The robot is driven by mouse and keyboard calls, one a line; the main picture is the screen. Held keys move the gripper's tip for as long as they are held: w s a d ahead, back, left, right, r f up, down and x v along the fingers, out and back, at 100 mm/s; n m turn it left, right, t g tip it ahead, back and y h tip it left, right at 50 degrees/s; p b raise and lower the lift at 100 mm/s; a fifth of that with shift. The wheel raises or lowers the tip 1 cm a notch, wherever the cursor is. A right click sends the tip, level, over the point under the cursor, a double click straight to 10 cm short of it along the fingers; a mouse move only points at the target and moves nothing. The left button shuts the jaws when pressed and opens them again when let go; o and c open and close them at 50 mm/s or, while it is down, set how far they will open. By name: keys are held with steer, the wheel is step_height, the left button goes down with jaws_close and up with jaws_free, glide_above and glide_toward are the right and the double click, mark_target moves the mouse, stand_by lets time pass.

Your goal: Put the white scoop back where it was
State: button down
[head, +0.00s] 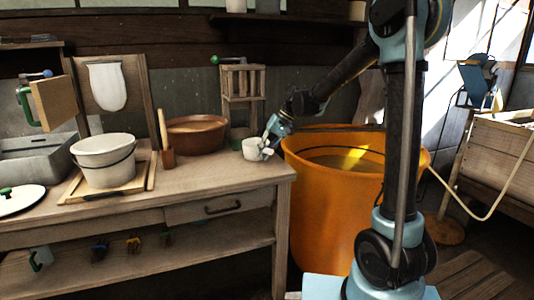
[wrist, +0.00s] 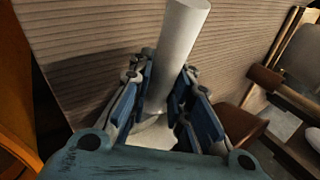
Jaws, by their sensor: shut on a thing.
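The white scoop (head: 252,149) is at the right end of the wooden counter (head: 228,183), close to its edge beside the orange tub. My gripper (head: 268,142) is at its right side, with the fingers shut on it. In the wrist view the scoop's pale, round handle (wrist: 182,40) stands between the blue fingers of my gripper (wrist: 166,88). Part of its white body (wrist: 155,132) shows below the fingers; the rest is hidden. I cannot tell whether the scoop touches the counter top or is slightly above it.
An orange tub (head: 325,205) holding liquid stands right of the counter. A brown bowl (head: 196,138), a small wooden rack (head: 242,83) and a white bucket (head: 104,165) stand on the counter. The counter's front middle is clear. A hose (head: 470,215) hangs at the right.

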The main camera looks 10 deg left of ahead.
steer(key=c, duration=1.5)
jaws_free()
steer(key=shift+o, duration=0.2)
steer(key=v, duration=1.2)
steer(key=s+d+f+m+t+h, duration=0.1)
steer(key=s+d+f, duration=0.2)
steer(key=s+d, duration=0.5)
steer(key=s+d+f+m+t+h, duration=0.1)
steer(key=s+d+f+t, duration=0.1)
steer(key=s+d, duration=0.6)
steer(key=s+d+f+m+t+h, duration=0.1)
steer(key=s+d+f+h, duration=0.3)
steer(key=s+d+f, duration=0.9)
steer(key=d+f+m, duration=0.1)
steer(key=d+f, duration=0.1)
steer(key=d, duration=0.2)
steer(key=shift+d+f, duration=0.2)
steer(key=shift+f, duration=0.05)
